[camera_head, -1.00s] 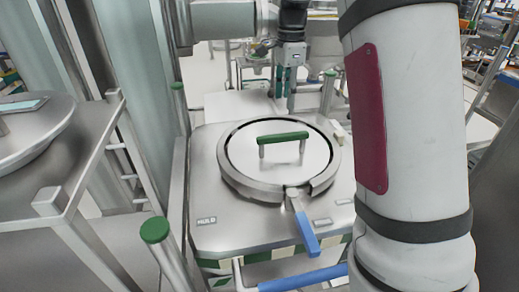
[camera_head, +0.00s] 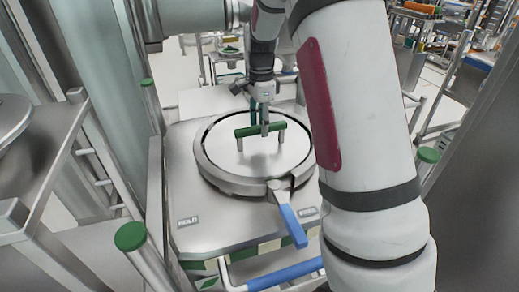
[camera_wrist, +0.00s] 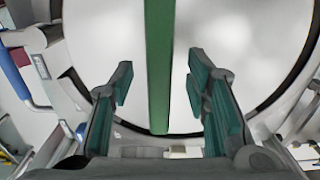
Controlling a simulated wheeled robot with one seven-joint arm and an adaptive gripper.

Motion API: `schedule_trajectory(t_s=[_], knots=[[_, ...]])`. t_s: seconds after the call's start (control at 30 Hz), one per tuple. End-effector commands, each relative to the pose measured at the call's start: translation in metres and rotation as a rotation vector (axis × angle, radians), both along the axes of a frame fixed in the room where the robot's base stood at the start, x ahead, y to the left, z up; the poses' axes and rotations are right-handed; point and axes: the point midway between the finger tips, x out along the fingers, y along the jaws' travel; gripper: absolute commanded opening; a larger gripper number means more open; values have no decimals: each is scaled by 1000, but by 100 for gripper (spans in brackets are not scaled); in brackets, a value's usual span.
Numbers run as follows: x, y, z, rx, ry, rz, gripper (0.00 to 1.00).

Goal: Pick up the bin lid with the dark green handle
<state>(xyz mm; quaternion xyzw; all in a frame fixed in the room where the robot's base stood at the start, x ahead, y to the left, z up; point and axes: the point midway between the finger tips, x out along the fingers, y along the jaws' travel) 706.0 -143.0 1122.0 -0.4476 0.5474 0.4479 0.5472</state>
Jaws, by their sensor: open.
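The round metal bin lid (camera_head: 225,168) sits in its clamp ring on top of the bin. Its dark green handle (camera_head: 243,131) stands raised on two metal posts. My gripper (camera_head: 259,122) is at the handle, pointing down, with its fingers partly overlapping it in the head view. In the wrist view, the green handle (camera_wrist: 159,70) runs lengthwise between the two open fingers (camera_wrist: 158,88), with a gap on each side. The lid (camera_wrist: 240,45) fills the background there. I cannot tell the exact height of the fingertips relative to the handle.
A blue clamp lever (camera_head: 292,226) sticks out at the ring's front. A blue bar (camera_head: 285,275) crosses the front of the bin. Green-capped posts (camera_head: 131,237) stand at the left front and right. A metal table (camera_head: 50,165) is at the left.

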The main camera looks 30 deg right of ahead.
Motion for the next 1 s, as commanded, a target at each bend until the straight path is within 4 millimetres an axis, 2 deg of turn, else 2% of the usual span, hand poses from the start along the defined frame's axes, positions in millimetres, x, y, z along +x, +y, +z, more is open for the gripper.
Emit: schedule_trajectory(t_s=[0.1, 0.2, 1.0], knots=[[0, 0, -14, 0, 1, -1, 43], [0, 0, -17, 0, 0, -1, 43], [0, 0, -22, 0, 1, 0, 43]])
